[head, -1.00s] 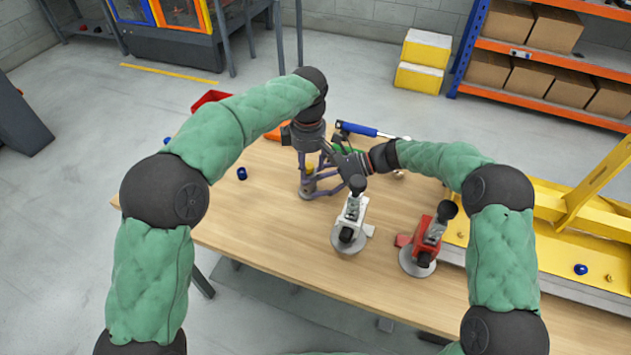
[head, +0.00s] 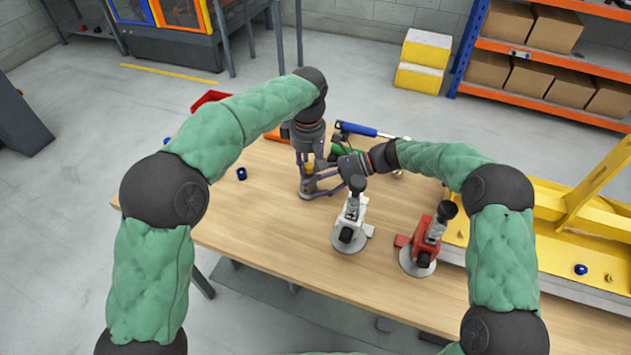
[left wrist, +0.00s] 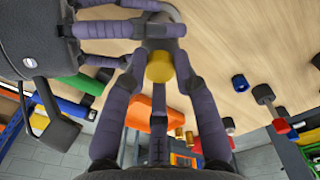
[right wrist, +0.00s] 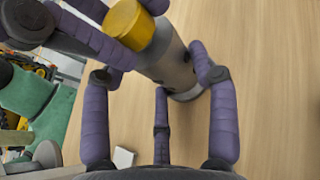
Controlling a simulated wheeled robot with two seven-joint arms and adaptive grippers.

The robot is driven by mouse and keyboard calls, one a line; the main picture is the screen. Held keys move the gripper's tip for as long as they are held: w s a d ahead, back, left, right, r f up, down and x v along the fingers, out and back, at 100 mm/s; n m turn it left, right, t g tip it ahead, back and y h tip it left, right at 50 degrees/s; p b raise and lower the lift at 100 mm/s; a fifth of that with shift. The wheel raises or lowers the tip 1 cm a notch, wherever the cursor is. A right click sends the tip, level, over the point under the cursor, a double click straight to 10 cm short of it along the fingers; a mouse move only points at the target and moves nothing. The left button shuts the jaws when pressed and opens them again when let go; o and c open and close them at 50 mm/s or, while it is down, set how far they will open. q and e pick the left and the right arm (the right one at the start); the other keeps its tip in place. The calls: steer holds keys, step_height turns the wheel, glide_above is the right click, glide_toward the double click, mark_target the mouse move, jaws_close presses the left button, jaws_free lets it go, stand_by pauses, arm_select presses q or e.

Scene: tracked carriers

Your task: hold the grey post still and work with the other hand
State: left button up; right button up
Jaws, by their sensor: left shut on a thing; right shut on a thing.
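The grey post (right wrist: 172,70) stands on the wooden table and has a round yellow cap (right wrist: 130,24) on top. My right gripper (head: 322,186) comes in from the side and is shut on the post below the cap. My left gripper (head: 309,180) points down from above, its fingers closed around the yellow cap, which also shows in the left wrist view (left wrist: 160,67). Fingers of both grippers crowd close together and hide much of the post in the head view. Exact finger contacts are partly hidden.
A white device (head: 349,229) and a red device (head: 420,250) stand on round bases in front. A blue piece (head: 241,173) lies left. A blue-handled tool (head: 358,129) lies behind. A yellow frame (head: 558,220) lies right. The table's front left is clear.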

arm_select(q)
steer(key=m, duration=0.4)
steer(key=shift+m, duration=0.6)
steer(key=m, duration=0.3)
steer(key=shift+s, duration=0.1)
steer(key=o, duration=1)
steer(key=shift+m, duration=0.3)
steer(key=shift+o, duration=0.2)
steer(key=shift+s+r, duration=0.15)
steer(key=shift+r, duration=3.85)
